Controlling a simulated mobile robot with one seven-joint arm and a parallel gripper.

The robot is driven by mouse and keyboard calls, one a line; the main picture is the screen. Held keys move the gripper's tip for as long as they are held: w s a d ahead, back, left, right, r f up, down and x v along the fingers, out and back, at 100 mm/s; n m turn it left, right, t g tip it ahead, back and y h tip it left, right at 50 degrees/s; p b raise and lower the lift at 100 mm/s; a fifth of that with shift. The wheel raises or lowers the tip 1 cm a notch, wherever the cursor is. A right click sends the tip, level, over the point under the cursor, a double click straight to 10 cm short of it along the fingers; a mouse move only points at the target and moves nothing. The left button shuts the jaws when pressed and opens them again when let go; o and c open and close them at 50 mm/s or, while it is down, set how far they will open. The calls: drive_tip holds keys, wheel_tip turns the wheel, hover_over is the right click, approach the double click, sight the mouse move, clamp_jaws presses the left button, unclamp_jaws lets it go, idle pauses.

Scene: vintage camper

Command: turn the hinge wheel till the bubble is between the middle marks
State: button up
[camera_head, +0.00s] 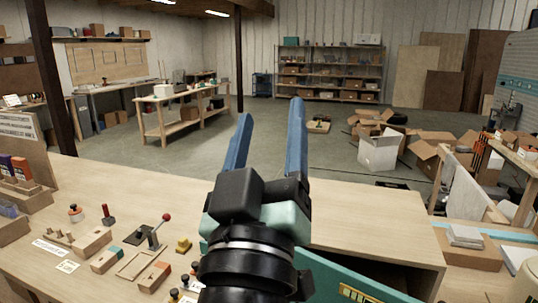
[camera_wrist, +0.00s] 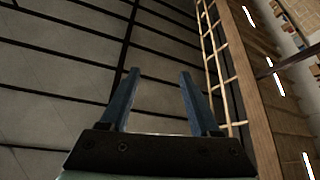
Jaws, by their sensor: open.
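My gripper (camera_head: 271,110) is raised above the workbench, its two blue fingers apart and pointing up and away. It also shows in the wrist view (camera_wrist: 160,73), with nothing between the fingers. I cannot make out a hinge wheel, a bubble or middle marks in either view. A teal panel (camera_head: 335,277) with a yellow label (camera_head: 358,294) shows at the bottom of the head view, partly hidden by my arm. The wrist view shows the ceiling and wall, not the bench top.
The wooden workbench (camera_head: 130,190) holds a red-knobbed lever (camera_head: 160,231), a yellow piece (camera_head: 183,245) and several wooden blocks at the left. Cardboard boxes (camera_head: 437,160) lie on the floor at the right. Shelves (camera_head: 330,72) stand at the back. The bench's far middle is clear.

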drive_tip(key=s+r+m+t+y, duration=0.3)
drive_tip(key=s+r, duration=0.6)
drive_tip(key=r, duration=0.1)
drive_tip(key=shift+r+t, duration=0.3)
drive_tip(key=shift+t, duration=0.1)
drive_tip(key=shift+w, duration=0.1)
drive_tip(key=shift+c, duration=1)
drive_tip(key=shift+d, duration=0.1)
